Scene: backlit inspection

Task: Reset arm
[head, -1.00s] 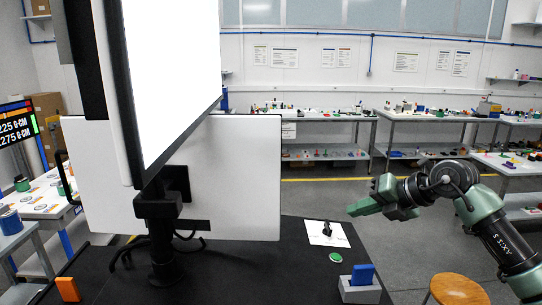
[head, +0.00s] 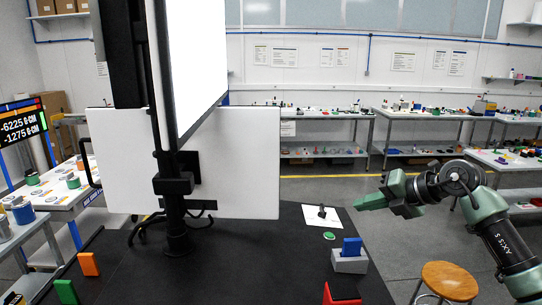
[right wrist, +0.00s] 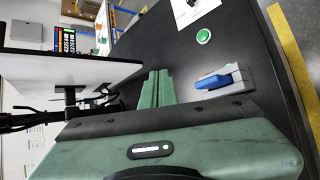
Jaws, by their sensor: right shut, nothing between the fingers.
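My right gripper (head: 373,202) is green and shut, with nothing between its fingers. In the head view it hangs in the air beyond the right edge of the black table (head: 250,265), pointing left. In the right wrist view the closed fingers (right wrist: 157,88) lie together over the dark table surface, apart from the things on it. My left gripper is not in view.
A grey holder with a blue block (head: 351,247), a green button (head: 329,236) and a white sheet (head: 312,215) lie at the table's right. A bright panel (head: 198,65) and white board (head: 245,170) stand on the left. A stool (head: 450,281) is right.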

